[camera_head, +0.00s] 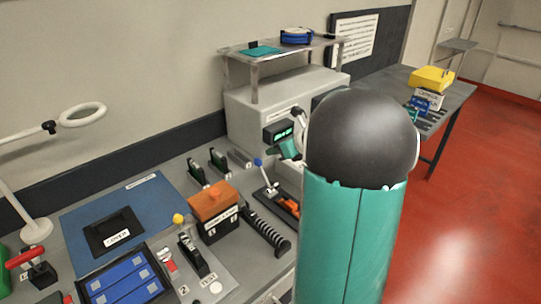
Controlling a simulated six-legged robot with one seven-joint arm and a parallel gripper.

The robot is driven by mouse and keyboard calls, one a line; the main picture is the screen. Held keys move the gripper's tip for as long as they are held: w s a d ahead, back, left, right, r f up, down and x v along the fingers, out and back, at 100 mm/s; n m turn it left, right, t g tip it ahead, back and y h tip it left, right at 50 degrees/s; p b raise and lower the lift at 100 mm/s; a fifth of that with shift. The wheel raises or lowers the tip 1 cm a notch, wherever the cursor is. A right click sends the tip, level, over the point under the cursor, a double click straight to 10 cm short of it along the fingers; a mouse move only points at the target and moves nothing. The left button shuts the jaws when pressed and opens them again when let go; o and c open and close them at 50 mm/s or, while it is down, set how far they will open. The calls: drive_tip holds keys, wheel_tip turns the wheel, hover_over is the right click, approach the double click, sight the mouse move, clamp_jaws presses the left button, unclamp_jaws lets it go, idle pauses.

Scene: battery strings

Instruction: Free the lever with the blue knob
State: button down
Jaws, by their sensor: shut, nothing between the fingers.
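The lever with the blue knob (258,162) stands on the grey bench, right of its middle. Its pale shaft leans up and to the left from a dark slotted base (269,193). An orange piece (289,206) lies at the right end of that base, close to the foot of the shaft; I cannot tell if it touches the shaft. My teal and black arm fills the right middle of the view. A small teal part shows left of it, above and right of the knob. My gripper's fingers cannot be made out; the arm hides that area.
A grey cabinet (250,115) stands behind. Red floor is clear at right.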

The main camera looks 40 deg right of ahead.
drive_tip(key=w+r+v, duration=0.1)
drive_tip(key=v, duration=0.8)
drive_tip(key=shift+r, duration=0.45)
drive_tip(key=shift+d, duration=0.15)
drive_tip(key=s+a+n+g, duration=0.2)
drive_tip(key=a+n+g, duration=0.2)
drive_tip(key=a+n, duration=1.45)
drive_tip(key=s+a+f+n+h, duration=0.1)
drive_tip(key=s+a+n, duration=0.5)
drive_tip(key=a+n, duration=0.2)
drive_tip(key=s+a+n+g+h, duration=0.1)
drive_tip(key=s+a+n, duration=0.5)
drive_tip(key=a+n, duration=0.2)
drive_tip(key=shift+a+f+h, duration=0.25)
drive_tip(key=shift+f+h, duration=0.15)
drive_tip(key=shift+d, duration=0.25)
